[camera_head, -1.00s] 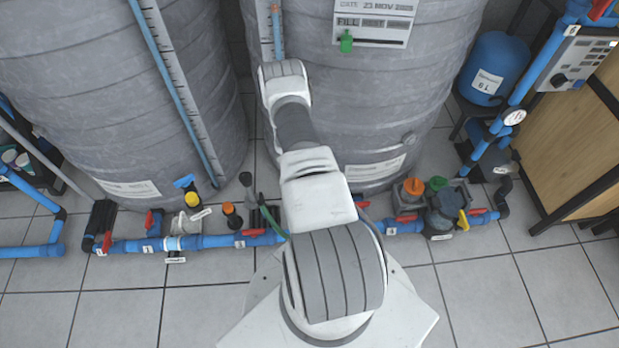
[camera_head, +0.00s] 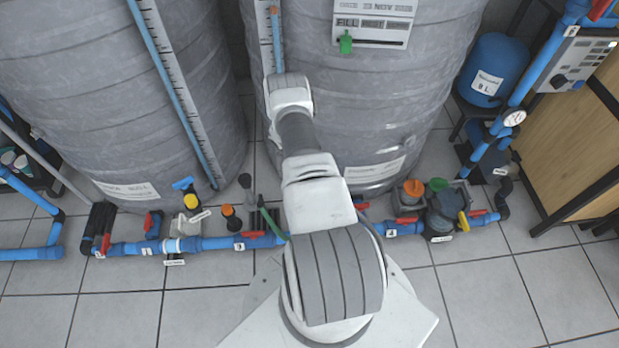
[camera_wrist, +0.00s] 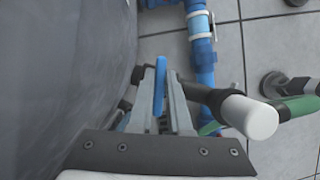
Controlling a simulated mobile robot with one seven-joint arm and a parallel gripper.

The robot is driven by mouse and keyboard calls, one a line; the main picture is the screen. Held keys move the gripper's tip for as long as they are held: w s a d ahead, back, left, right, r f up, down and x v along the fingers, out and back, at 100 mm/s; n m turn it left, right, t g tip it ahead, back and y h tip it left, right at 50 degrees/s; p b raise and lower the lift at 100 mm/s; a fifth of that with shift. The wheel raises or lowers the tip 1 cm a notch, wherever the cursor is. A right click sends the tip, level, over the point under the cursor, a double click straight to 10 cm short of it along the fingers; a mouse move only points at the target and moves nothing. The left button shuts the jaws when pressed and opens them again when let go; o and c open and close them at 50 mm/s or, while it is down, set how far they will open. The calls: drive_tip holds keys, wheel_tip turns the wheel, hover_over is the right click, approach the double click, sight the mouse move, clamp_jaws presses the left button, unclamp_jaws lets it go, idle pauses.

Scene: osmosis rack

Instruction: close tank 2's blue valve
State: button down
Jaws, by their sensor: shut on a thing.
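In the wrist view, my gripper (camera_wrist: 161,68) is shut on a narrow blue handle (camera_wrist: 160,78), taken as the blue valve, which stands upright between the two grey fingers. It is close beside the grey wall of a tank (camera_wrist: 60,70). The valve's body is mostly hidden by the fingers and gripper. In the head view, my arm covers the gripper and this handle, in front of the right-hand tank (camera_head: 390,110). Another blue handle (camera_head: 183,183) shows at the foot of the left-hand tank (camera_head: 75,90).
In the head view, red-handled valves sit along the floor pipe (camera_head: 215,242). Tiled floor (camera_head: 510,290) is clear at the front right.

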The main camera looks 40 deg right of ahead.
drive_tip(key=shift+m, duration=0.4)
drive_tip(key=shift+s, duration=0.1)
drive_tip(key=c, duration=0.9)
unclamp_jaws()
drive_tip(key=shift+o, duration=0.2)
wheel_tip(320, 180, up, 5)
drive_tip(key=p, duration=0.2)
drive_tip(key=shift+r+p, duration=0.1)
drive_tip(key=shift+p, duration=0.3)
drive_tip(key=s+d+r+p, duration=0.3)
drive_tip(key=s+r+p, duration=0.1)
drive_tip(key=s, duration=0.7)
drive_tip(key=shift+d+r, duration=0.35)
drive_tip(key=shift+r, duration=0.55)
